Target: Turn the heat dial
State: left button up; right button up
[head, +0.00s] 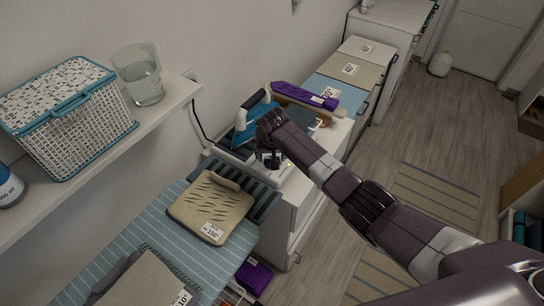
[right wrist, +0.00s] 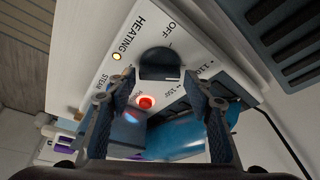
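The heat dial (right wrist: 158,62) is a dark round knob on a white panel (right wrist: 112,75) in the right wrist view. The panel reads OFF, HEATING and STEAM, with temperature numbers at the right. My right gripper (right wrist: 160,84) is open, its two fingers apart with the dial between and just beyond their tips. I cannot tell whether either finger touches it. In the head view the right gripper (head: 270,158) is over the white ironing station (head: 240,163), and it hides the dial there. My left gripper is in neither view.
A blue iron (head: 247,118) stands close behind the gripper. A red lit button (right wrist: 145,102) and a yellow light (right wrist: 117,56) are near the dial. A striped board (head: 150,232) holds folded cloth (head: 212,203). A shelf (head: 160,112) is at the left.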

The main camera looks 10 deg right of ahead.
jog(key=shift+o, duration=0.7)
jog(key=shift+s, duration=0.1)
jog(key=v, duration=1.2)
